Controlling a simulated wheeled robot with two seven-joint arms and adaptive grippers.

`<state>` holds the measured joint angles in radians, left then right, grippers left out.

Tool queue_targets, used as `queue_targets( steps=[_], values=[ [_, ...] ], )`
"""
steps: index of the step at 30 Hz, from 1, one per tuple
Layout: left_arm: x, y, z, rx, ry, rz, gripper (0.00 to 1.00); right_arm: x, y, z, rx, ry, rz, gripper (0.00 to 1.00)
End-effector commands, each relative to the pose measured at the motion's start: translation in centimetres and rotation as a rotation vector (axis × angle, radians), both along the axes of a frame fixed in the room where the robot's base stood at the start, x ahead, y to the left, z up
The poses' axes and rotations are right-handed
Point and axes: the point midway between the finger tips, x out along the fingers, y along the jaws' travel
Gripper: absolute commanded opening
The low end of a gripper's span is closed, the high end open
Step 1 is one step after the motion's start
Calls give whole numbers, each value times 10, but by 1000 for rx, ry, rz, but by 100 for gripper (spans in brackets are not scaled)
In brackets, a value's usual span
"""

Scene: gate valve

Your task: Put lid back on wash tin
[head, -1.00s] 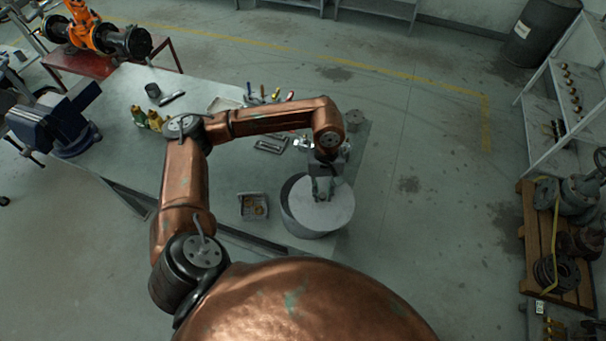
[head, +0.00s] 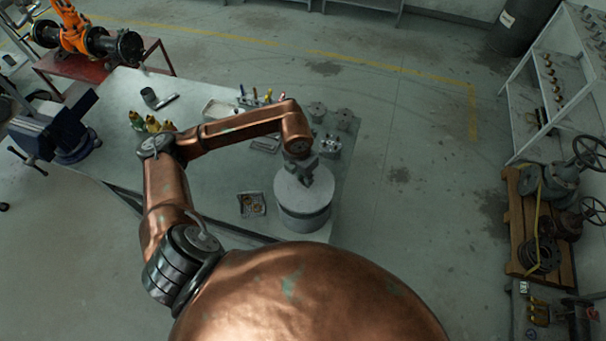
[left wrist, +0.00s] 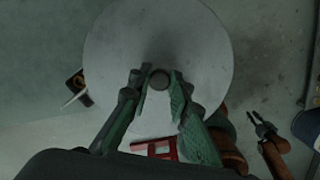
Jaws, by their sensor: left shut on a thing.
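My left gripper (head: 303,174) is shut on the small round knob (left wrist: 160,80) in the middle of the grey lid (head: 290,190). In the left wrist view the lid (left wrist: 160,35) is a wide pale disc, with a finger on each side of the knob. The grey wash tin (head: 305,220) stands near the bench's front right corner. The lid is over the tin and hides its mouth; I cannot tell whether it touches the rim. In the left wrist view the lid hides the tin. My right gripper (left wrist: 256,120) shows small at right, its prongs apart, holding nothing visible.
A small tray of parts (head: 252,204) sits left of the tin on the bench (head: 215,190). Several tools (head: 262,97) and metal fittings (head: 330,143) stand behind. A blue vise (head: 65,130) is at the left.

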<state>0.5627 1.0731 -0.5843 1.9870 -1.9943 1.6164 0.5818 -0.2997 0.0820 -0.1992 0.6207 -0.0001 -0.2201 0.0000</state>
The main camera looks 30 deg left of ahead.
Motion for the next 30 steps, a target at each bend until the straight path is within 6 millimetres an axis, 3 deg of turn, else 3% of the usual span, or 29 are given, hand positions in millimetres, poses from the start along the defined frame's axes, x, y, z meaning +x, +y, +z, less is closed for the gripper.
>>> queue_targets(
  steps=[11, 30],
  values=[
    [0, 2, -9, -1, 0, 70, 0, 0, 4, -3, 4, 0, -1, 22],
    [1, 2, -62, -1, 0, 68, 0, -2, 4, -36, 5, 4, -1, 22]
  ],
)
